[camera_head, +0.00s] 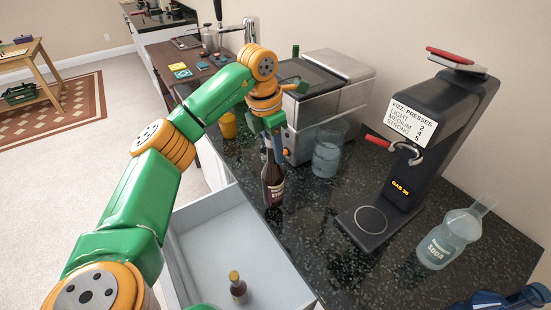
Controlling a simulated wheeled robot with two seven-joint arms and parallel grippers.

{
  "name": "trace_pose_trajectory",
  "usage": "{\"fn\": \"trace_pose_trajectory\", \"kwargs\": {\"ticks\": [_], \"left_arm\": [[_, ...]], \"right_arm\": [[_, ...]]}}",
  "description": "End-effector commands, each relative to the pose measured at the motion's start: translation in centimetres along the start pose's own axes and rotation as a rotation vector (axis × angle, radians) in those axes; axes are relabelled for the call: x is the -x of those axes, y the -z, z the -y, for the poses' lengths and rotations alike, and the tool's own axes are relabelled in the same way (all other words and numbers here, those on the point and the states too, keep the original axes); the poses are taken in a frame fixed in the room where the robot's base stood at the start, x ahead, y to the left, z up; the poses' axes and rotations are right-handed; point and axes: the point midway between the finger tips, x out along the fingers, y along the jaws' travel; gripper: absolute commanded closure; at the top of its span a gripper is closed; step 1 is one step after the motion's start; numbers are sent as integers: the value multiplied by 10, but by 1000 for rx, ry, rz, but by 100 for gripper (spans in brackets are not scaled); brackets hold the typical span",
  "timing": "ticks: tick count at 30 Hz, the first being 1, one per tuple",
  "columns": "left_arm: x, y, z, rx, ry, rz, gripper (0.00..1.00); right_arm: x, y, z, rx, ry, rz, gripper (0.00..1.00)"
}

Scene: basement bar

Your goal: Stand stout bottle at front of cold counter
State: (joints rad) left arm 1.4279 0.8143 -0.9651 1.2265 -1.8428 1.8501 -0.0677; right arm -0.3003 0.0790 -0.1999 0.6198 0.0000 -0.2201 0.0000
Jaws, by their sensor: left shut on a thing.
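The stout bottle (272,188) is dark brown with a label and stands upright at the front edge of the dark speckled counter (310,235). Its base looks to be on or very close to the counter top; I cannot tell if it touches. My left gripper (270,138) comes from above and is shut on the bottle's neck, which the fingers partly hide. My right gripper is not in view.
An open grey drawer (205,230) below the counter holds a small dark bottle (238,290). A steel-topped machine (325,95), a glass jar (327,155), a fizz press (420,150) and a soda bottle (450,235) stand on the counter. An orange cup (228,125) is behind my arm.

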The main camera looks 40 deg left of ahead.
Motion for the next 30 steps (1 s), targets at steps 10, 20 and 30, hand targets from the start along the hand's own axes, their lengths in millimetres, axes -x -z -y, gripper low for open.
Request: {"fn": "trace_pose_trajectory", "kwargs": {"ticks": [10,20,30], "left_arm": [[-34,3,4,-1,1,0,100],[-38,4,3,-1,1,1,100],[-37,4,3,-1,1,0,38]], "right_arm": [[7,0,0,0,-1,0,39],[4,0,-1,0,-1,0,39],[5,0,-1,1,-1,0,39]]}}
